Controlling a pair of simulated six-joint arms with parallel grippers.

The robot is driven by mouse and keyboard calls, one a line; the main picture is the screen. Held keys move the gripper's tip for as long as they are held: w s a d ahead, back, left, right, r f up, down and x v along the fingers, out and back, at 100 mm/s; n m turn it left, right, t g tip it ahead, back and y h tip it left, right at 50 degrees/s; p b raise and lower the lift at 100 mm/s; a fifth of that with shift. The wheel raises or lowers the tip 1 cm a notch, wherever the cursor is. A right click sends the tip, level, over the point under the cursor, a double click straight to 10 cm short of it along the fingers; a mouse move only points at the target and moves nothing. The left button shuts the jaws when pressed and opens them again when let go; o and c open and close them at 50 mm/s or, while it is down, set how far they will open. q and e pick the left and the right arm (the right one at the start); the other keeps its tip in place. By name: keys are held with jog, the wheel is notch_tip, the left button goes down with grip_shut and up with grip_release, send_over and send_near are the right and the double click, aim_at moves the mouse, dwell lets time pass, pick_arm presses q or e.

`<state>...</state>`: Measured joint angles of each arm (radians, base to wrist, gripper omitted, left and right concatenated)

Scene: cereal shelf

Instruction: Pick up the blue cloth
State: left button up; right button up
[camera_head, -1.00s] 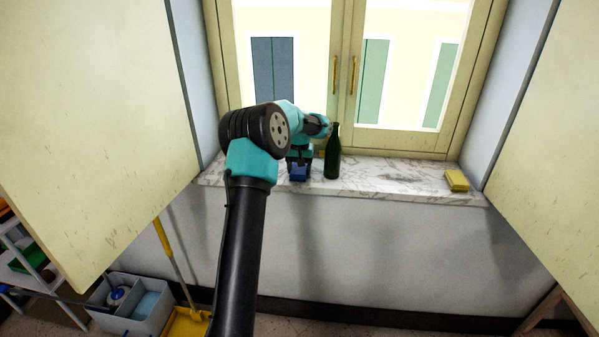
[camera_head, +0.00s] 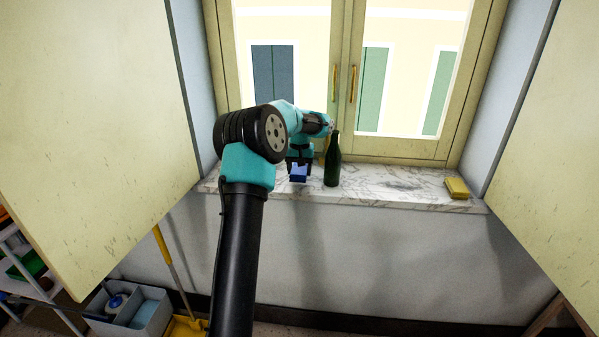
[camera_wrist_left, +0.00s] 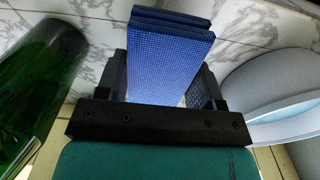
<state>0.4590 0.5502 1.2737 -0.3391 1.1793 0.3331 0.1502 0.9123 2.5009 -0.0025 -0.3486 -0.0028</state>
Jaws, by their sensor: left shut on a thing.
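The blue cloth (camera_head: 299,173) is a small folded block at the marble sill, left of the green bottle. In the left wrist view the cloth (camera_wrist_left: 168,58) shows its folded layers and stands between the two black fingers. My left gripper (camera_head: 299,165) reaches down over the cloth in the head view. In the left wrist view the left gripper (camera_wrist_left: 162,88) is shut on the cloth, with a finger on each side. I cannot tell whether the cloth still touches the marble. My right gripper is not in view.
A dark green bottle (camera_head: 332,162) stands close to the right of the left gripper; it also shows in the left wrist view (camera_wrist_left: 38,85). A yellow sponge (camera_head: 457,188) lies at the right end of the marble sill (camera_head: 400,188). Open shutters flank the window on both sides.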

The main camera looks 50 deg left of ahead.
pick_arm(q)
jog(key=s+d+r, duration=0.1)
jog(key=s+d, duration=0.9)
jog(key=d, duration=0.1)
jog(key=shift+d+r, duration=0.15)
jog(key=o, duration=0.4)
jog(key=c, duration=0.3)
